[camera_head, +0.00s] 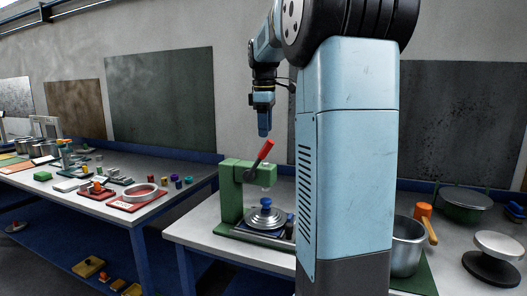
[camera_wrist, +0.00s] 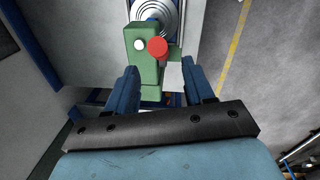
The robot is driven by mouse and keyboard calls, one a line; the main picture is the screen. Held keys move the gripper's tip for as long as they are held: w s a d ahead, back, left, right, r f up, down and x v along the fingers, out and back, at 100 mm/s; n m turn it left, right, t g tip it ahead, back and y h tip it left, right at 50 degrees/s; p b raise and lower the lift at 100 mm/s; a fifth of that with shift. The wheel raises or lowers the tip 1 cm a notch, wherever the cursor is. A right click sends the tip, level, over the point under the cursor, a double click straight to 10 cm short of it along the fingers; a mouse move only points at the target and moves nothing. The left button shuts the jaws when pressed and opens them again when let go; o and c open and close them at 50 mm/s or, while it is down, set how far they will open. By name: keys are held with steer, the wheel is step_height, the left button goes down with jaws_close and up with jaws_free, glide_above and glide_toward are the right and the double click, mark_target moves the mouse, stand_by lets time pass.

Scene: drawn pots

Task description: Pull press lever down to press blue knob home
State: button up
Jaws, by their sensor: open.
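The green press (camera_head: 231,192) stands on the near end of a bench in the head view. Its red-gripped press lever (camera_head: 264,151) is raised and slants up to the right. The blue knob (camera_head: 266,203) sits on a silver lid (camera_head: 264,218) under the press head. My gripper (camera_head: 264,134) hangs just above the lever, pointing down. In the wrist view, my gripper (camera_wrist: 158,82) is open and empty. The red lever end (camera_wrist: 157,49) lies ahead of the two fingers, beside the green press body (camera_wrist: 146,72). I cannot tell whether the knob is fully seated.
A steel pot (camera_head: 406,250), an orange-handled tool (camera_head: 423,212) and a dark pot (camera_head: 465,203) stand on the right. A red tray (camera_head: 137,203) and several small parts lie on the left bench. Bare bench top (camera_head: 190,232) shows left of the press.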

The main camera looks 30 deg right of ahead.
mark_target(266, 150)
steer(key=f, duration=0.8)
steer(key=shift+w+d, duration=0.25)
steer(key=shift+w, duration=0.05)
jaws_close()
